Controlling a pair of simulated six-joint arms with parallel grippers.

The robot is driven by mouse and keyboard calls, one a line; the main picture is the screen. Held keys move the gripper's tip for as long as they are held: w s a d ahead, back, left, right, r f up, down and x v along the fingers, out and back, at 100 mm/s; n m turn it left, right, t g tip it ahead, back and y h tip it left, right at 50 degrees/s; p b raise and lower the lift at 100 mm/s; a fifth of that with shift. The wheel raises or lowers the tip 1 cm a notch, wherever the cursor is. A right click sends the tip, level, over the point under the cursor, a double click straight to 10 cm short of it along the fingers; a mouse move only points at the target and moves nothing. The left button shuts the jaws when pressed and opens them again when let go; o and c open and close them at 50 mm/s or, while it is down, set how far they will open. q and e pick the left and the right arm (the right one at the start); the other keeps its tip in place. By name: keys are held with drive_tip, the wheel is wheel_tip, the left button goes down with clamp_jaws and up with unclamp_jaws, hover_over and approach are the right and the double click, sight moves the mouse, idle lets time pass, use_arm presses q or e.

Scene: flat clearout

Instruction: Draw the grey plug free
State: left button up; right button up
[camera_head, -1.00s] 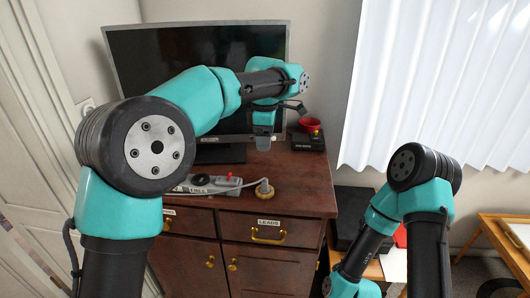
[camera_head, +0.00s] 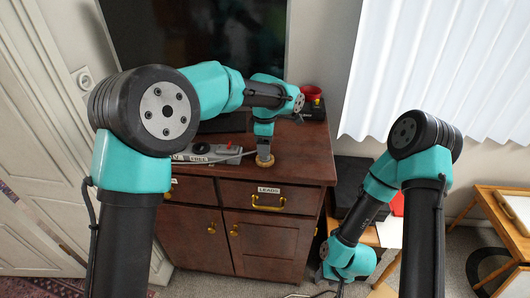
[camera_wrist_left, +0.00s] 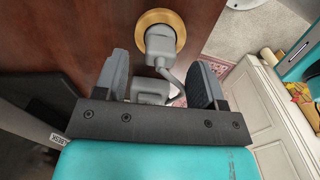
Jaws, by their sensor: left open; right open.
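The grey plug (camera_wrist_left: 160,42) sits in a round brass ring (camera_wrist_left: 178,22) on the brown wooden top, its cord bending away from it. In the head view the brass ring (camera_head: 264,164) lies near the front edge of the cabinet top. My left gripper (camera_head: 264,154) points down over it and hides most of the plug. In the left wrist view my left gripper (camera_wrist_left: 160,68) is open, its fingers on either side of the plug's cord, with the plug just beyond the tips. My right arm shows at the right, but its gripper is not clearly visible at the bottom edge.
A grey power strip (camera_head: 208,154) lies left of the ring, with a cord running toward it. A large dark screen (camera_head: 215,55) stands behind. A red cup (camera_head: 311,93) sits on a black box at the back right. The cabinet front has brass handles.

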use_arm(q)
drive_tip(key=shift+f, duration=1.9)
drive_tip(key=c, duration=1.1)
